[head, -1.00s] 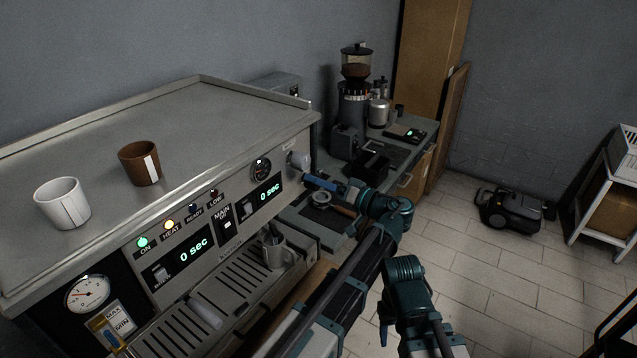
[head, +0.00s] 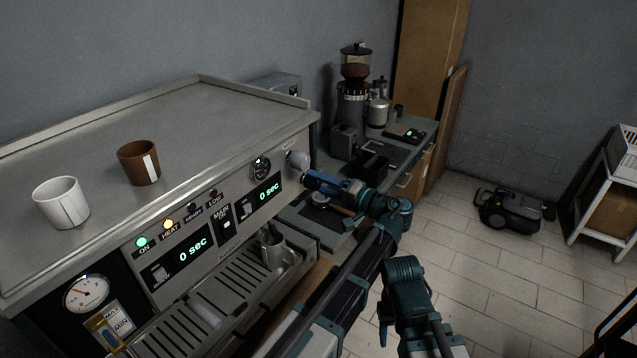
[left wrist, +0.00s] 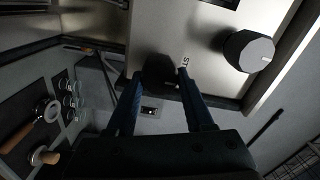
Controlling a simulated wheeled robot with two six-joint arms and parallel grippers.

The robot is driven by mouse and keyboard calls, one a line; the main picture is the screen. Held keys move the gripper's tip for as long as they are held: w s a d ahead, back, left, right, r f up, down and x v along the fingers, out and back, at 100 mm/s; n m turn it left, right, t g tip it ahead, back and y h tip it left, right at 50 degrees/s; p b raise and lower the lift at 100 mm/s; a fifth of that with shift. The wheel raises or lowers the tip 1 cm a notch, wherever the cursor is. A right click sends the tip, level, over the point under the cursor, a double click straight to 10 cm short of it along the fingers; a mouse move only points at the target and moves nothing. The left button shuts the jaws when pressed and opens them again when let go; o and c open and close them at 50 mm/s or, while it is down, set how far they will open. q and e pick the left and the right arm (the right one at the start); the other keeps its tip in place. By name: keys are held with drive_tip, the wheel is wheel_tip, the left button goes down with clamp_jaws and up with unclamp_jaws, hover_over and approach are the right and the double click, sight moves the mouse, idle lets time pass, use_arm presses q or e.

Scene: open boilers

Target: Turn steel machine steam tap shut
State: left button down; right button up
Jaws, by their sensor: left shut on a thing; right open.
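The steel machine (head: 150,110) fills the left of the head view. A pale rounded knob (head: 298,160) sticks out at its front's right end; a grey faceted knob (left wrist: 249,51) shows in the left wrist view, right of my fingers and apart from them. My left gripper (head: 310,178) is just below and right of the pale knob. In the left wrist view its blue fingers (left wrist: 163,88) are shut on a dark part (left wrist: 158,70) beside a partly hidden label starting "ST". My right gripper (head: 384,332) hangs low, mostly hidden by its arm, with a blue finger showing.
White (head: 61,202) and brown (head: 139,163) cups stand on the machine. A metal jug (head: 275,249) stands on the drip tray (head: 240,283). A grinder (head: 353,100) and scale (head: 405,133) occupy the side counter. The tiled floor at right is mostly clear around a black machine (head: 508,208).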

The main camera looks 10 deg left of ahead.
idle(0.3)
use_arm(q)
drive_tip(key=shift+c, duration=1.4)
unclamp_jaws()
drive_tip(key=shift+d, duration=0.15)
